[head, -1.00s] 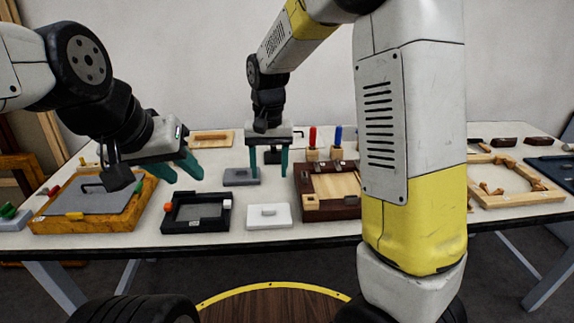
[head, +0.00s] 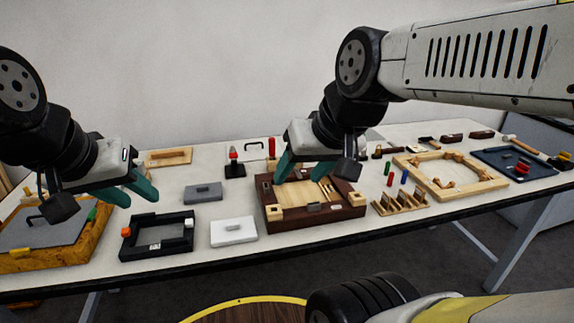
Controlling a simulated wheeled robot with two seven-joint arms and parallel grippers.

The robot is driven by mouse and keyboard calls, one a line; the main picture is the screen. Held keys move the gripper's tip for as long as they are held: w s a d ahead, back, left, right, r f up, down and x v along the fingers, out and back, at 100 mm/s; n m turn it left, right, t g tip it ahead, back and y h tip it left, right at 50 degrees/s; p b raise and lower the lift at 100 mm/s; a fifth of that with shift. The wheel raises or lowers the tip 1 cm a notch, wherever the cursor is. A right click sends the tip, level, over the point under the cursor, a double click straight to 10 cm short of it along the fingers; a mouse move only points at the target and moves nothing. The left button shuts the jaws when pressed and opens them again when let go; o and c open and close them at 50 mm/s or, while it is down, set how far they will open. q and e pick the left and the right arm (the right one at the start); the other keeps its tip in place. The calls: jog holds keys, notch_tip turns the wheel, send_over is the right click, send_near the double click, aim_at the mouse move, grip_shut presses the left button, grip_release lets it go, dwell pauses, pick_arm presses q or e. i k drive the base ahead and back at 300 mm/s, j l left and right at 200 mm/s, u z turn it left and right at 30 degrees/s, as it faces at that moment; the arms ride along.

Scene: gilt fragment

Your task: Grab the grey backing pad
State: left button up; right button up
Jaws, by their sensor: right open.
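The grey backing pad (head: 203,192) is a flat grey block with a small raised handle, lying on the table left of centre in the head view. Nothing holds it. My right gripper (head: 303,174) is open and empty, to the right of the pad above a dark wooden tray (head: 313,219) with a pale inside. My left gripper (head: 137,194) has its two teal fingers apart with nothing between them. It hangs to the left of the pad, above and behind a black frame (head: 128,248).
A white pad (head: 233,231) lies just in front of the grey one. An orange-brown wooden frame (head: 82,252) with a grey panel is at the far left. A wooden slotted rack (head: 401,203), a pale wooden frame (head: 468,191) and a dark blue tray (head: 533,170) lie to the right.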

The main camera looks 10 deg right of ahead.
aim_at(210, 191)
jog(key=i+j+u, duration=0.2)
jog(key=u, duration=0.25)
jog(key=i+j+u, duration=0.1)
jog(key=i+u, duration=0.15)
jog(key=u, duration=0.15)
